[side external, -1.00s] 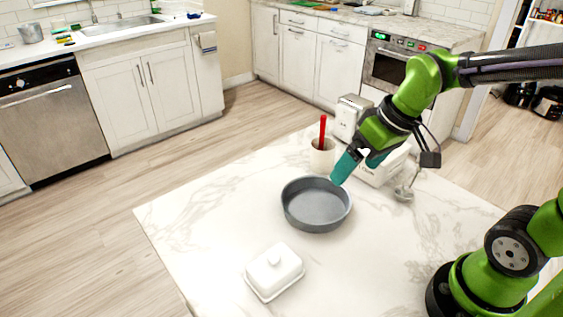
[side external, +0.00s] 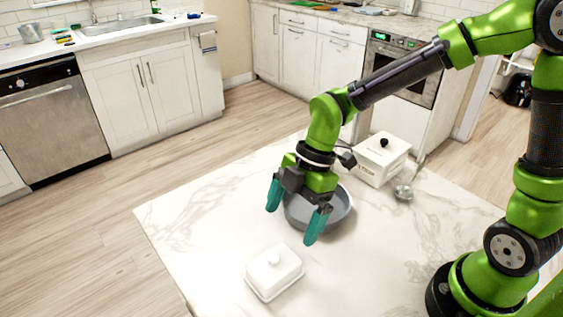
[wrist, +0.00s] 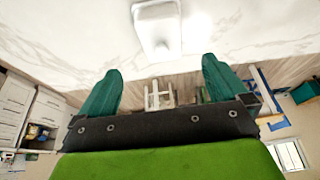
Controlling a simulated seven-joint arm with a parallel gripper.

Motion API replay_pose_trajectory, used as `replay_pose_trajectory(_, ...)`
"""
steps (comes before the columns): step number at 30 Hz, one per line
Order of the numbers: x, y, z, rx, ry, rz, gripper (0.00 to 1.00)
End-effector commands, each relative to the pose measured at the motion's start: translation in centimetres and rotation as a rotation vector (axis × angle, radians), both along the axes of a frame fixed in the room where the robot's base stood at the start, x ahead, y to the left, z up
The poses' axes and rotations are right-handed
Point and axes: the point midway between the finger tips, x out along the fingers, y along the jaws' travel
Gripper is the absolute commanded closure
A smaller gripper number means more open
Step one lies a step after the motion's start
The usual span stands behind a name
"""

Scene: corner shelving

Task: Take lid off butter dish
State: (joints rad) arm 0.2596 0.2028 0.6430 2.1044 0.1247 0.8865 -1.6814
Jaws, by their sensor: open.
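The white butter dish (side external: 268,285) stands near the front edge of the marble counter. Its white lid (side external: 276,268), with a small knob on top, sits on it. The lid also shows at the top middle of the wrist view (wrist: 157,28), between and beyond my fingers. My gripper (side external: 292,220) is open and empty, with teal fingers spread and pointing down. It is above and behind the dish in the side view, in front of the grey pan, and apart from the lid.
A grey round pan (side external: 338,215) is partly hidden behind my gripper. A white canister with a black knob (side external: 381,157) and a metal utensil (side external: 403,190) stand at the back right. The counter (side external: 205,215) left of the dish is clear.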

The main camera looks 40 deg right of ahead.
Motion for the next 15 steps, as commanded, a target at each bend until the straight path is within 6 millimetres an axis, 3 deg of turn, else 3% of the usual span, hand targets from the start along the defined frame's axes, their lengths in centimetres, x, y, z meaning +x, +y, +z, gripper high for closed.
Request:
replay_pose_trajectory(6,-0.2,1.9,-4.2,0.001,0.005,0.003,0.0)
replay_pose_trajectory(15,-0.1,2.9,-6.5,0.0,0.002,0.0,0.0)
